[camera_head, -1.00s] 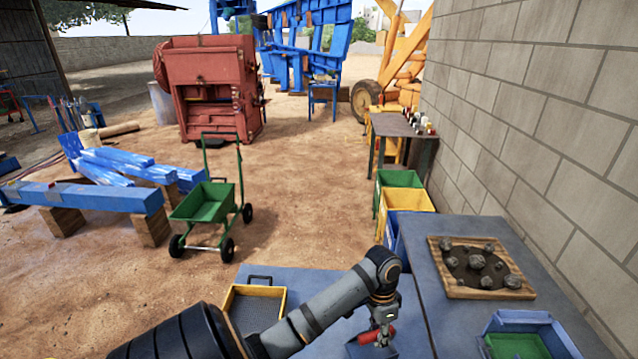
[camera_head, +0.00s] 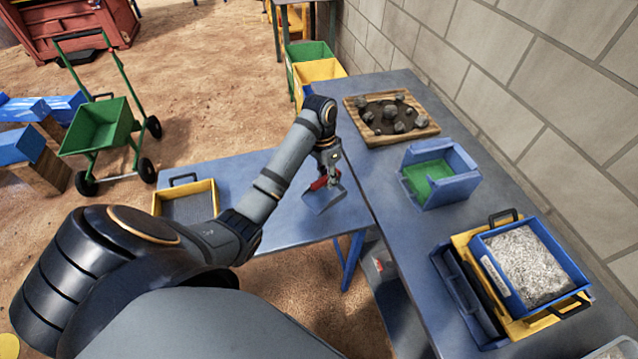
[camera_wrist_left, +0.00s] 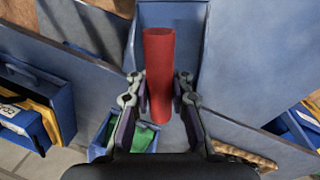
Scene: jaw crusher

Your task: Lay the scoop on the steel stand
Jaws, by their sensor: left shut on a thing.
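The scoop has a red handle (camera_wrist_left: 159,75) and a blue-grey pan. In the head view its pan (camera_head: 324,200) hangs above the right end of the low blue table. My left gripper (camera_head: 328,176) is shut on the red handle, with a finger on each side of it in the wrist view (camera_wrist_left: 161,88). A blue-grey, open-fronted stand with a green floor (camera_head: 437,173) stands on the right-hand table, to the right of the scoop and apart from it. I cannot tell surely if it is the steel stand. My right gripper is not in view.
A wooden tray of rocks (camera_head: 392,116) lies farther back on the right-hand table (camera_head: 400,235). A blue tray of grey gravel (camera_head: 528,262) sits on a yellow one nearer me. A yellow-rimmed tray (camera_head: 187,205) is on the low table. A block wall borders the right.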

